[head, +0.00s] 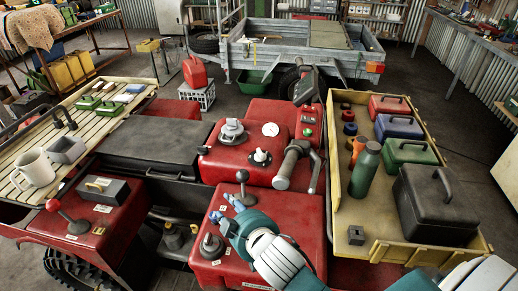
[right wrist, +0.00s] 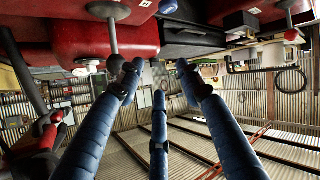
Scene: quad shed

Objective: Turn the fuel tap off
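Several controls stand on the red quad bodywork, and I cannot tell for sure which is the fuel tap. A black-knobbed lever (head: 242,178) stands upright on the front red panel (head: 285,205). A grey fitting with a round base (head: 211,245) sits to its lower left. A red-knobbed lever (head: 70,215) leans on the left red panel. My right gripper (head: 226,208) is just in front of the black-knobbed lever, its blue fingers spread. The right wrist view shows the fingers (right wrist: 155,85) apart and empty, with a grey-stemmed lever (right wrist: 112,38) near one fingertip; contact is unclear. My left gripper is out of view.
A yellow tray (head: 336,215) with coloured boxes and a green flask (head: 365,168) lies right. A slatted rack (head: 18,150) with a white mug (head: 34,168) lies left. A bent grey handle (head: 296,165) rises behind the front panel. A trailer (head: 285,38) stands behind.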

